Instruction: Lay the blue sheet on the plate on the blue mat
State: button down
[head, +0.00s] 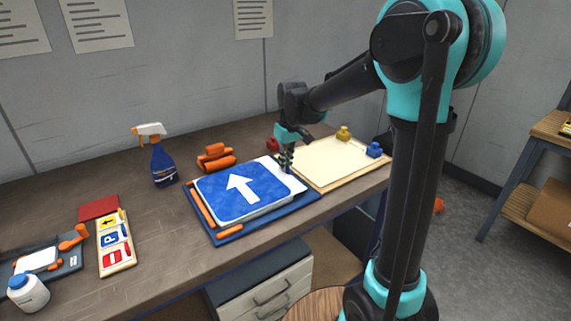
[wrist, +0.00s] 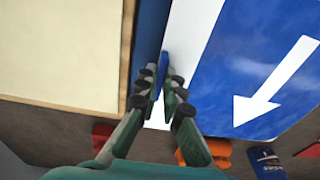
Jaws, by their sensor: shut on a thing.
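The blue sheet (head: 244,190) with a white arrow lies over the white plate (head: 292,178), which shows as a margin on the right and front. In the wrist view, the sheet (wrist: 250,80) is to the right, with a white strip (wrist: 190,35) between it and my fingers. The blue mat (head: 268,221) lies under the plate. My gripper (head: 286,165) is at the plate's right edge, pointing down. In the wrist view, my gripper (wrist: 163,85) is shut on a small blue piece (wrist: 163,63). I cannot tell whether that piece belongs to the sheet.
A cream board (head: 325,163) with yellow, blue and red blocks lies right of my gripper. Orange tools (head: 216,158) and a spray bottle (head: 163,165) stand behind and left. A sign strip (head: 115,240) and a white jar (head: 28,294) are further left.

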dwell(0.3)
jog(key=c, duration=1)
grip_release()
jog(key=shift+o, duration=0.2)
jog(key=shift+r, duration=0.1)
jog(key=shift+r, duration=3.4)
